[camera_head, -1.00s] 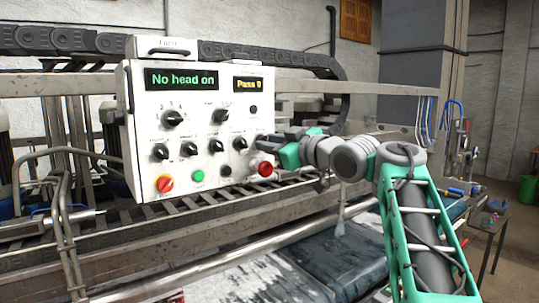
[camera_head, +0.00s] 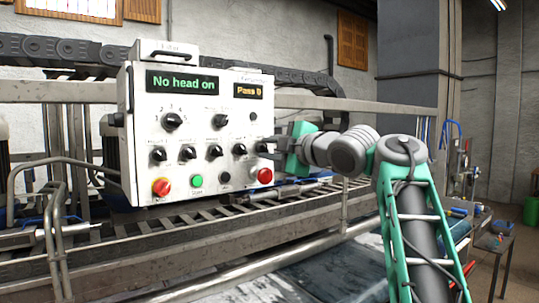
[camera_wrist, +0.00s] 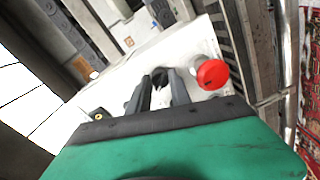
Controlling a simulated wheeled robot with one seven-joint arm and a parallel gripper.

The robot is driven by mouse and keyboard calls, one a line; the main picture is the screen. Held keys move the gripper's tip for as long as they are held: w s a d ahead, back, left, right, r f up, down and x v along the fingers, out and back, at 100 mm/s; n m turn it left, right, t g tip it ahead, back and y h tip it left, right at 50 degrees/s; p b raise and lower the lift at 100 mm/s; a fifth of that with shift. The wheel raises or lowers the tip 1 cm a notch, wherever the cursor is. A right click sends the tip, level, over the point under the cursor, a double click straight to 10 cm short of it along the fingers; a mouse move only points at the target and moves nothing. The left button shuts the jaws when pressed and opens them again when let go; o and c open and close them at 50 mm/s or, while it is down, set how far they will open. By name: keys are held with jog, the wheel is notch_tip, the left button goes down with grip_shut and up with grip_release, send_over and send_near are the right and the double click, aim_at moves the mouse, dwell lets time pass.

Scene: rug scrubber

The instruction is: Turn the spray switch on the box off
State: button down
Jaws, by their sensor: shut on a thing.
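The white control box (camera_head: 143,120) stands left of centre in the head view, with rows of black knobs on its front. My gripper (camera_head: 266,148) reaches in from the right, its fingers at the right end of the lower knob row, just above a red button (camera_head: 264,176). In the wrist view, my gripper (camera_wrist: 160,88) is shut on a small black knob (camera_wrist: 160,76), which the fingers partly hide. The knob labels are too small to read, so I cannot confirm that it is the spray switch or tell its setting.
The box displays read "No head on" (camera_head: 182,82) and "Pass 0" (camera_head: 249,91). A metal conveyor frame (camera_head: 180,222) runs below the box. The red button (camera_wrist: 212,74) is close beside my fingers.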

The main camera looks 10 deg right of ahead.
jog(key=shift+n, duration=0.6)
jog(key=c, duration=1.2)
grip_release()
jog(key=shift+s, duration=0.1)
jog(key=b+v, duration=0.2)
jog(key=v, duration=0.5)
jog(key=shift+s+d, duration=0.15)
jog(key=shift+s, duration=0.15)
